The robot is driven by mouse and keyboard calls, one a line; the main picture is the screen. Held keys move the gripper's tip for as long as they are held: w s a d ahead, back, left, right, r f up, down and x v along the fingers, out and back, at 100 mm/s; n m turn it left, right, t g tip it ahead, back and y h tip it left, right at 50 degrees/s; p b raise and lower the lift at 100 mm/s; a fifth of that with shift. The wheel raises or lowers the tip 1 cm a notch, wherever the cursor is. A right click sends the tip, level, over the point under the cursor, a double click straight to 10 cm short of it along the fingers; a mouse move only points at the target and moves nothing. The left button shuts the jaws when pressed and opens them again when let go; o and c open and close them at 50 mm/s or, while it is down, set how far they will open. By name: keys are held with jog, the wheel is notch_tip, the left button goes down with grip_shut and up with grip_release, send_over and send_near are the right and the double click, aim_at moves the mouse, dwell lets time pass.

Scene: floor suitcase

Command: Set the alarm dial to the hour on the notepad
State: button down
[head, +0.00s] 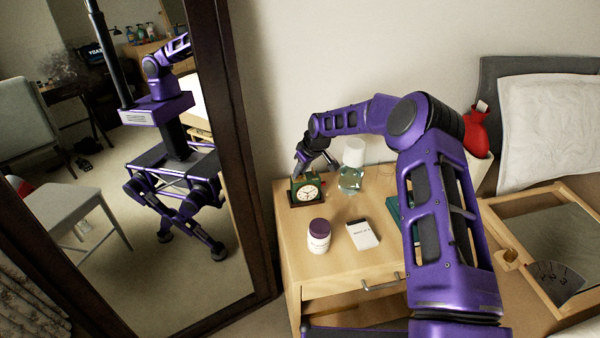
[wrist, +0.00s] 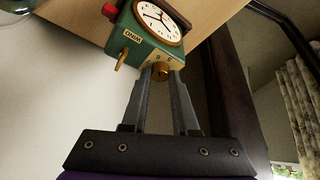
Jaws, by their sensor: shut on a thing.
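A green alarm clock (head: 307,191) with a round white face stands at the back left of the nightstand. In the wrist view the clock (wrist: 150,52) has a red button on one end, a brass key beside a "WIND" label, and a small brass dial (wrist: 161,71) with markings by it. My gripper (wrist: 161,76) is shut on this brass dial, its two fingertips on either side of it. In the head view my gripper (head: 300,163) reaches down behind the clock. The white notepad (head: 362,234) lies on the nightstand; its writing is too small to read surely.
On the nightstand (head: 290,245) are a white bottle with a purple cap (head: 319,235), a glass carafe (head: 351,181) close right of the clock, and a green book (head: 394,216) partly behind my arm. A tall mirror (head: 238,170) stands at the left, a bed at the right.

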dwell(0.3)
jog(key=c, duration=0.7)
grip_release()
jog(key=shift+r, duration=0.1)
jog(key=p+v, duration=0.2)
jog(key=v, duration=1.5)
jog(key=shift+d+r, duration=0.1)
jog(key=shift+d, duration=0.05)
